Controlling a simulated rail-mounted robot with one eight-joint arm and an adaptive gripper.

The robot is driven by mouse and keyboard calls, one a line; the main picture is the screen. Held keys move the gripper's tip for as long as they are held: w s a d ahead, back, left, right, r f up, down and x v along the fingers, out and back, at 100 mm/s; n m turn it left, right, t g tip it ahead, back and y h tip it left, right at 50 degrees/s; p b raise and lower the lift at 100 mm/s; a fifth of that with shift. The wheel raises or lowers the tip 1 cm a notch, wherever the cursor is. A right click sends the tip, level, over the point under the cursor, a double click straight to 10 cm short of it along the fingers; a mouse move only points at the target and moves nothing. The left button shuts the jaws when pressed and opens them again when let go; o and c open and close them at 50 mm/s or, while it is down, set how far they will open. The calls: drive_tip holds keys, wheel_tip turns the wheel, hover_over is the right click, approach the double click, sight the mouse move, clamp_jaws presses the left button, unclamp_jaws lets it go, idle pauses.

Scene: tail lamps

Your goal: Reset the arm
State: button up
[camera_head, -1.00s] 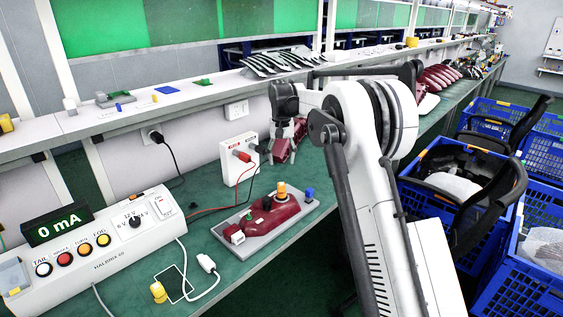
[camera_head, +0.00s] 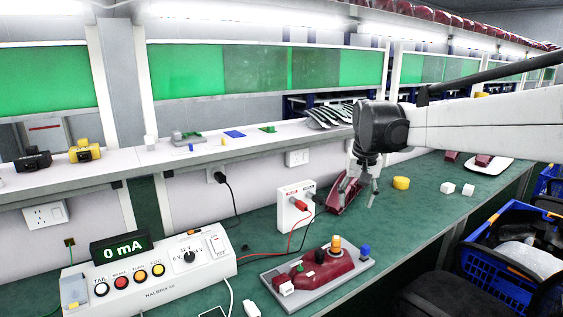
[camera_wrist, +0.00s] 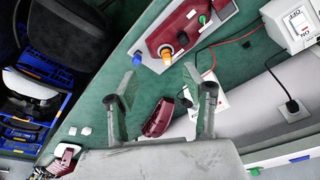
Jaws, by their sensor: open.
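My gripper (camera_head: 363,182) hangs from the arm above the bench, fingers pointing down, open and empty. In the wrist view my gripper (camera_wrist: 161,75) shows its two fingers wide apart with nothing between the tips. A dark red tail lamp (camera_head: 343,196) lies on the green bench behind the fingers in the head view. It also shows in the wrist view (camera_wrist: 158,118). Another red tail lamp (camera_head: 328,268) sits on a grey fixture plate (camera_head: 362,274) with orange, green and black parts on it. My white arm reaches in from the right.
A control box (camera_head: 150,275) reading 0 mA stands at front left. A white power box (camera_head: 295,208) with red and black leads is behind the fixture. A blue crate (camera_head: 500,280) and black chair stand at lower right.

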drive_tip(key=s+r+t, duration=0.1)
drive_tip(key=s+t, duration=0.1)
drive_tip(key=s, duration=1.7)
drive_tip(key=s+f+t, duration=0.1)
drive_tip(key=s+f, duration=0.3)
drive_tip(key=s, duration=0.3)
drive_tip(key=s+f+t, duration=0.1)
drive_tip(key=s+f, duration=0.3)
drive_tip(key=s, duration=0.3)
drive_tip(key=shift+s+n+t, duration=0.15)
drive_tip(key=shift+n+t, duration=0.15)
drive_tip(key=shift+n, duration=0.1)
drive_tip(key=shift+o, duration=0.5)
drive_tip(key=shift+r, duration=0.1)
